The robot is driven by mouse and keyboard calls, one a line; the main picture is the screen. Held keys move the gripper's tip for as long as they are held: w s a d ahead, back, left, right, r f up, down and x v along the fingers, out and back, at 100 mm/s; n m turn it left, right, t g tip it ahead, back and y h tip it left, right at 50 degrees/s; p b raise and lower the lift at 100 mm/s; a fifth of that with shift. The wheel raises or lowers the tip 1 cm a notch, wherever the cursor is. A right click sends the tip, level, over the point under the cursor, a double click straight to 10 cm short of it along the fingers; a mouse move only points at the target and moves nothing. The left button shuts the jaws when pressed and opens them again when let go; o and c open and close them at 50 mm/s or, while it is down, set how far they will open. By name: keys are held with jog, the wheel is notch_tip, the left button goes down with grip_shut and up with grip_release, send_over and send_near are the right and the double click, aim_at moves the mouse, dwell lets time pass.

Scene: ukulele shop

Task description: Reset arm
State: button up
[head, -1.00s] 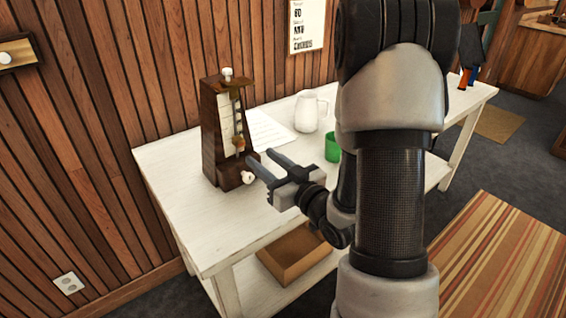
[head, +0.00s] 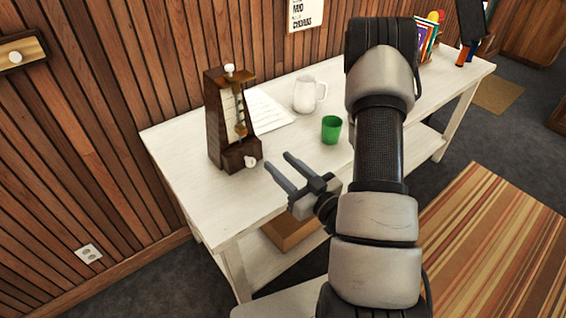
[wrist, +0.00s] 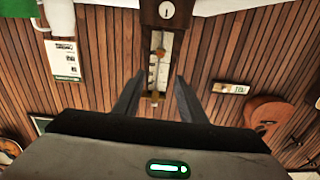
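My gripper (head: 281,172) is open and empty in the head view, just off the front edge of the white table, near the metronome.
The white table (head: 185,140) also holds a paper sheet (head: 268,112), a white pitcher (head: 305,95) and a green cup (head: 331,128). A cardboard box (head: 290,236) sits on the lower shelf. Books (head: 428,40) stand at the far end. A striped rug (head: 490,230) covers open floor.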

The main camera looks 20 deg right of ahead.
dwell(0.3)
jog(key=w+d+r+n+g+h+p, duration=0.2)
jog(key=w+r+g+h+p, duration=0.15)
jog(key=w+r, duration=0.3)
notch_tip(320, 180, up, 10)
jog(key=s+d+m+g+h+p, duration=0.2)
jog(key=g+h+p, duration=0.1)
jog(key=s+a+r+m+g+p, duration=0.1)
jog(key=s+a+r, duration=0.2)
jog(key=s, duration=0.4)
jog(key=s+a+r+m+g+p, duration=0.1)
jog(key=s+a+r+g, duration=0.1)
jog(key=s+r, duration=0.3)
jog(key=s+a+r+m+g+p, duration=0.1)
jog(key=s+a+r, duration=0.3)
jog(key=s, duration=0.5)
jog(key=shift+s+a+r+g+y+p, duration=0.15)
jog(key=shift+s+r+g+y+p, duration=0.2)
jog(key=shift+r+g+y, duration=0.15)
